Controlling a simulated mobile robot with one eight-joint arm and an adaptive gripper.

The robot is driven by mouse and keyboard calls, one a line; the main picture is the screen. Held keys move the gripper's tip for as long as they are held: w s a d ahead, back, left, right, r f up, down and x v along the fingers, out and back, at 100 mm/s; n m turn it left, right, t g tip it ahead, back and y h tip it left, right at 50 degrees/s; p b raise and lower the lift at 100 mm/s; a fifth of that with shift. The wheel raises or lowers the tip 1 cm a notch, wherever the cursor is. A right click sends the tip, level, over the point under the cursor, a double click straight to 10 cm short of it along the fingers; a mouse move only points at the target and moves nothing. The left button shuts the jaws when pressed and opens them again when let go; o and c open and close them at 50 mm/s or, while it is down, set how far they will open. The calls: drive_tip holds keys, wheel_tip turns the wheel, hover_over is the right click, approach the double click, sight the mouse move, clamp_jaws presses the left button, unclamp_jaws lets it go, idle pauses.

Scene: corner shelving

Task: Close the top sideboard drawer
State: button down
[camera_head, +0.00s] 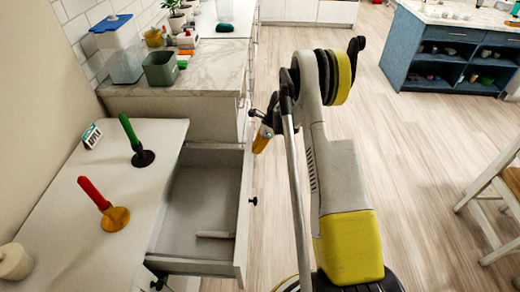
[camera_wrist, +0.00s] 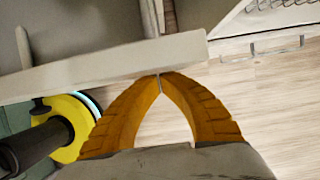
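The top sideboard drawer (camera_head: 201,202) is pulled well out to the right of the white sideboard (camera_head: 112,195) in the head view. A small pale bar lies inside it. A dark knob (camera_head: 253,201) sits on the outer face of the drawer front (camera_head: 243,215). My gripper (camera_head: 260,148) is at the far end of the drawer front, on its outer side. In the wrist view the orange fingers of my gripper (camera_wrist: 159,77) meet at their tips, with nothing seen between them. The tips are right by the drawer front's edge (camera_wrist: 105,67); I cannot tell if they touch.
A marble-topped counter (camera_head: 170,73) stands just beyond the drawer. A red-handled item (camera_head: 95,193), a green-handled item (camera_head: 130,130) and a small clock (camera_head: 92,136) are on the sideboard. A wooden chair (camera_head: 495,195) stands at right. The floor between is clear.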

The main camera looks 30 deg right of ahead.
sight(193, 148)
drive_tip(key=w+a, duration=0.5)
drive_tip(key=a, duration=0.2)
drive_tip(key=w+a, duration=0.5)
drive_tip(key=a, duration=0.2)
drive_tip(key=w+a+b, duration=0.1)
drive_tip(key=w+a, duration=0.3)
drive_tip(key=a, duration=0.4)
drive_tip(key=shift+w, duration=0.4)
drive_tip(key=d, duration=0.1)
drive_tip(key=s+d, duration=0.2)
drive_tip(key=d, duration=0.1)
drive_tip(key=shift+s+r, duration=0.25)
drive_tip(key=shift+r, duration=0.1)
drive_tip(key=p+v, duration=0.3)
drive_tip(key=v, duration=0.6)
drive_tip(key=shift+a+r, duration=0.15)
drive_tip(key=shift+r, duration=0.05)
